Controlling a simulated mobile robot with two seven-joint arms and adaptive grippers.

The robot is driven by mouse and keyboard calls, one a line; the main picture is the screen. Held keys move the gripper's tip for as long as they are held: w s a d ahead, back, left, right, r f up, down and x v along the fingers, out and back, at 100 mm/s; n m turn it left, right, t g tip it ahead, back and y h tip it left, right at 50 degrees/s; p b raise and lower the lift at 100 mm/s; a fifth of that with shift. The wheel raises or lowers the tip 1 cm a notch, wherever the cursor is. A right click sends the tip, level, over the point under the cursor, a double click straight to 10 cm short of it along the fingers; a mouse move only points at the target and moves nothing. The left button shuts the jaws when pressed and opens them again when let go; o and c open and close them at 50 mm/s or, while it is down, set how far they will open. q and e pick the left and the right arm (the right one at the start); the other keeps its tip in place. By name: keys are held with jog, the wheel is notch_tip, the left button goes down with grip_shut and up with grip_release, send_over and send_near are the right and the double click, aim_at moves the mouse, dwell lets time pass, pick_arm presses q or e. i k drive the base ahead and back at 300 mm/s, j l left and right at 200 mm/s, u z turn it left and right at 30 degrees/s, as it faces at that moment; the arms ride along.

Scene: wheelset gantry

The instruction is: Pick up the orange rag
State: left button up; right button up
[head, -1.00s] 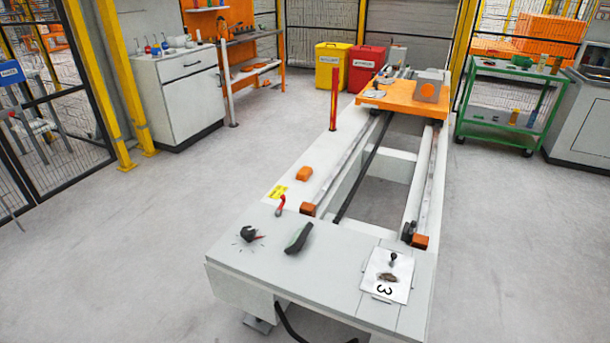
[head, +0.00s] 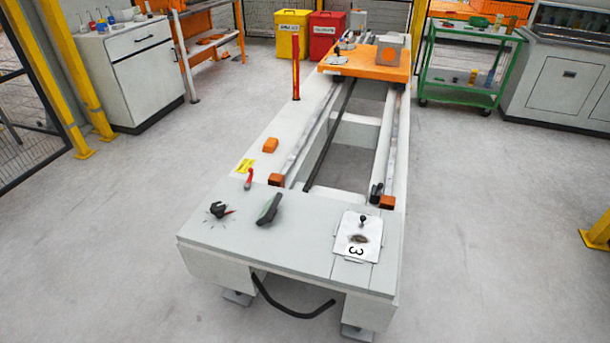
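No thing is clearly a rag at this size. A small orange piece (head: 270,145) lies on the left side of the white gantry bed (head: 225,248), beside the left rail; I cannot tell if it is cloth or a solid block. Another orange patch (head: 211,39) lies on the lower shelf of the orange workbench (head: 203,5) at the back left, too small to make out. Neither of my grippers is in view.
The bed's front end carries a black knob (head: 219,210), a red-handled lever (head: 249,179), a dark green handheld device (head: 269,209) and a plate marked 3 (head: 358,237). A white cabinet (head: 140,75) stands left, a green cart (head: 463,92) right. Floor on both sides is clear.

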aim_at(272, 144)
jog(key=i+j+u, duration=0.3)
jog(key=j+u, duration=0.15)
jog(key=j, duration=0.15)
jog(key=i+j+u, duration=0.25)
jog(key=j+u, duration=0.25)
jog(key=i+j+u, duration=0.25)
jog(key=u, duration=0.25)
jog(key=i+j+u, duration=0.3)
jog(key=i+u, duration=0.65)
jog(key=i+z, duration=0.3)
jog(key=i+j+z, duration=0.25)
jog(key=i, duration=0.25)
jog(key=i+j+z, duration=0.1)
jog(key=i+z, duration=0.2)
jog(key=i, duration=0.15)
jog(key=i+l+z, duration=0.1)
jog(key=z, duration=0.35)
jog(key=i+z, duration=0.35)
jog(key=z, duration=0.15)
jog(key=i+z, duration=0.2)
jog(key=z, duration=0.25)
jog(key=i+z, duration=0.7)
jog(key=i+j+z, duration=0.1)
jog(key=i+z, duration=0.25)
jog(key=i+j+z, duration=0.2)
jog(key=i+z, duration=0.3)
jog(key=i+j+z, duration=0.35)
jog(key=z, duration=0.15)
